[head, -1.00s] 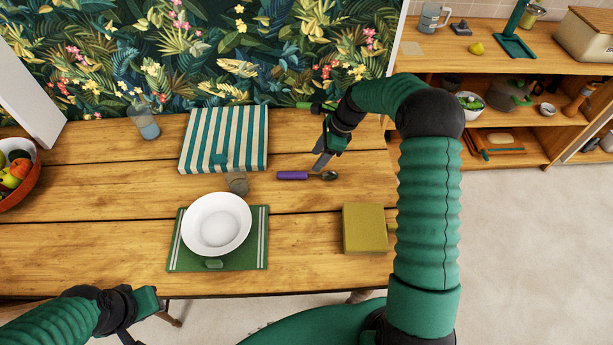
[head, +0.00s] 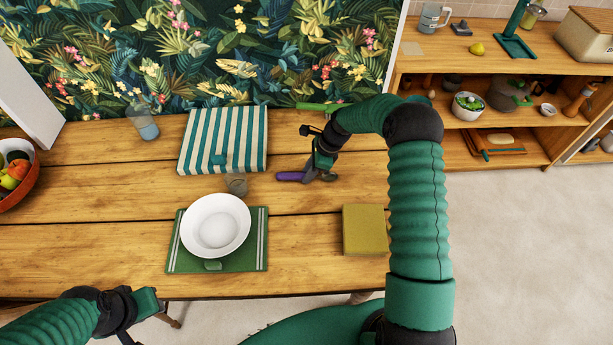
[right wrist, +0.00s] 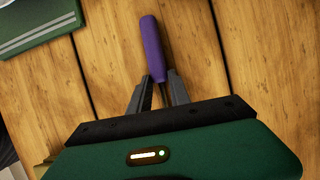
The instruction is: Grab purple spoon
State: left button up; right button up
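The purple spoon (head: 288,177) lies on the wooden table (head: 310,222), its purple handle pointing left in the head view. My right gripper (head: 318,177) is down at the spoon, covering its bowl end in the head view. In the right wrist view the purple handle (right wrist: 152,48) runs out between the two grey fingertips (right wrist: 160,82). The fingers stand apart on either side of the spoon; firm contact cannot be made out. My left gripper (head: 140,305) is low at the left, near the table's front edge, away from the spoon; its fingers are not clear.
A white bowl (head: 240,232) sits on a green placemat (head: 258,258). A glass (head: 237,184) stands left of the spoon, beside a striped cloth (head: 250,140). A yellow-green block (head: 364,229) lies at the table's right front. Table around the spoon is mostly clear.

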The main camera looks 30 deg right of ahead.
jog(key=shift+d, duration=0.15)
grip_shut()
jog(key=shift+r, duration=0.1)
